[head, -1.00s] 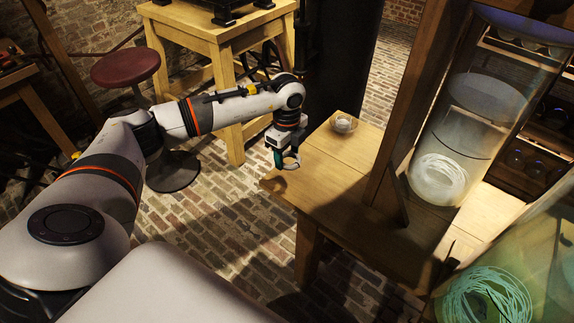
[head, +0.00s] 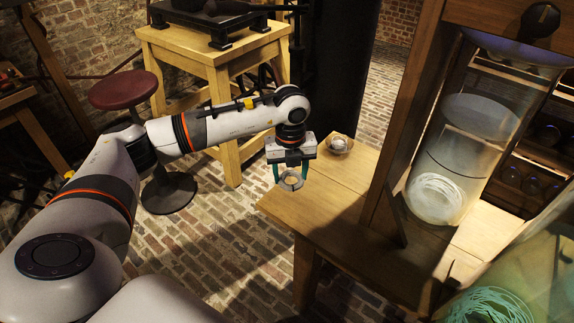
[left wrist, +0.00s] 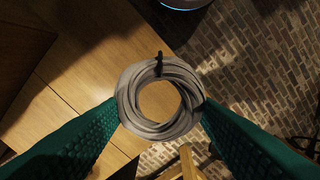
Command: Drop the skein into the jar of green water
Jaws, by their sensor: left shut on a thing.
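My left gripper (head: 291,181) has teal fingers and is shut on a grey, ring-shaped skein. In the left wrist view the skein (left wrist: 142,122) sits between the two fingertips, with a dark tie at its top and an open middle. In the head view the gripper holds it pointing down near the left corner of the wooden bench. The jar of green water (head: 548,262) stands at the lower right, cut off by the frame, with a teal coil (head: 487,306) low inside it. The gripper is well left of this jar. My right gripper is out of view.
A clear jar (head: 470,145) with a white coil (head: 437,198) stands in a wooden frame (head: 400,110), between my gripper and the green jar. A small dish (head: 340,145) sits on the bench (head: 325,205). A red stool (head: 123,90) and another table (head: 215,45) stand behind.

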